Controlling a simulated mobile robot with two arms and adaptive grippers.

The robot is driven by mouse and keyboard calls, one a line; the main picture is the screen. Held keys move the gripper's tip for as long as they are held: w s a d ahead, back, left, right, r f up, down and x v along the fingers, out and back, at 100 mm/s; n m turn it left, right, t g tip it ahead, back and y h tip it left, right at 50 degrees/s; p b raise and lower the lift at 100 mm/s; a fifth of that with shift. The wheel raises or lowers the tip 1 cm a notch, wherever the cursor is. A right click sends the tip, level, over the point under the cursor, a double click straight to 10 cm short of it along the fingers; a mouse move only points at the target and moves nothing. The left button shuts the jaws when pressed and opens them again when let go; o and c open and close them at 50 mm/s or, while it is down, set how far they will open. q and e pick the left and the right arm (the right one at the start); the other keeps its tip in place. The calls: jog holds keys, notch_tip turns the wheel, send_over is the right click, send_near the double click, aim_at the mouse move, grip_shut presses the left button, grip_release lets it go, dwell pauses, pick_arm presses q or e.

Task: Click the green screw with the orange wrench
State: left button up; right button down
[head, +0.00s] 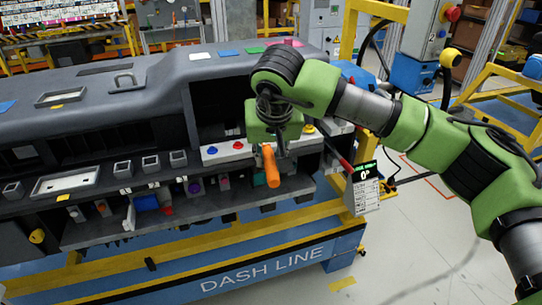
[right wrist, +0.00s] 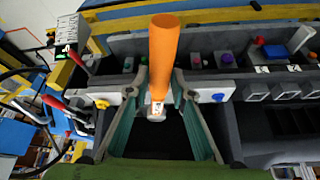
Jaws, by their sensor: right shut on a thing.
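The orange wrench (head: 270,166) hangs below my right gripper (head: 274,146), in front of the dashboard's lower shelf. In the right wrist view the fingers of my right gripper (right wrist: 160,84) close on the wrench (right wrist: 163,50) from both sides; its thick orange end points away from the palm. A small green spot (right wrist: 143,60) lies left of the wrench among the coloured screw-like pieces; I cannot tell whether it is the green screw. The wrench looks apart from it. My left gripper is out of view.
The grey dashboard (head: 130,110) fills the left, with white blocks bearing blue (head: 212,150), red (head: 238,145) and yellow (head: 308,128) knobs. A red-handled tool (head: 339,157) and a display reading 0° (head: 364,171) stand to the right. Open floor lies at the lower right.

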jog(key=shift+a, duration=0.2)
dwell(0.6)
jog(key=shift+d, duration=0.5)
jog(key=shift+w+r, duration=0.1)
jog(key=shift+r+p, duration=1.7)
jog(key=shift+r, duration=1.2)
